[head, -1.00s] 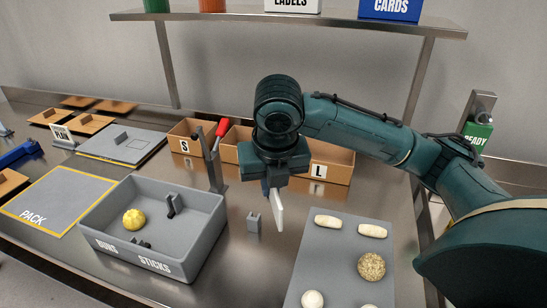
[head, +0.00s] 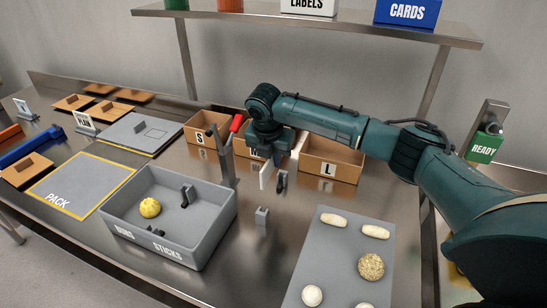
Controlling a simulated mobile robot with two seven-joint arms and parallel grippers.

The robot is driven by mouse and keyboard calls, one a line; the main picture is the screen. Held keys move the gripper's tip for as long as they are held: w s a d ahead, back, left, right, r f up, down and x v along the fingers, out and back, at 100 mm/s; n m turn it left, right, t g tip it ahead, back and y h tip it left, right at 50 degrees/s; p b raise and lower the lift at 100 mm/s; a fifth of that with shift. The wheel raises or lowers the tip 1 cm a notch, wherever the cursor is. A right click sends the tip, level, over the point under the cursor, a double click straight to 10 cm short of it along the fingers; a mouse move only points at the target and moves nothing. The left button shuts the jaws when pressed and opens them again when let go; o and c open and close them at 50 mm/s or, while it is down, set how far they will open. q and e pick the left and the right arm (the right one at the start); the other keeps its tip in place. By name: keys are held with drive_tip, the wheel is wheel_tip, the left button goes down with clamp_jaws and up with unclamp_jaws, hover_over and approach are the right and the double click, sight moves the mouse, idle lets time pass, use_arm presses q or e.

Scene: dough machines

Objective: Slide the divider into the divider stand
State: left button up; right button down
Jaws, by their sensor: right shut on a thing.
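The divider (head: 266,175) is a thin white panel. My right gripper (head: 281,180) is shut on it and holds it above the table, in front of the carton boxes. The gripper's dark fingers cover the panel's middle. Dark slotted holders (head: 187,195) are inside the grey BUNS/STICKS tray (head: 213,229) to the left. My left gripper is not in view.
A grey post (head: 226,155) and a red handle (head: 237,123) stand left of the gripper. Brown boxes marked S (head: 201,141) and L (head: 328,170) are behind. A grey mat (head: 335,250) holds several dough pieces. A yellow ball (head: 150,208) is in the tray.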

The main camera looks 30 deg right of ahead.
drive_tip(key=shift+f+b, duration=0.3)
drive_tip(key=shift+f, duration=2.8)
drive_tip(key=shift+f+b, duration=0.35)
drive_tip(key=shift+f, duration=0.7)
drive_tip(key=shift+f+b, duration=0.55)
drive_tip(key=shift+f, duration=0.8)
drive_tip(key=c, duration=1.5)
unclamp_jaws()
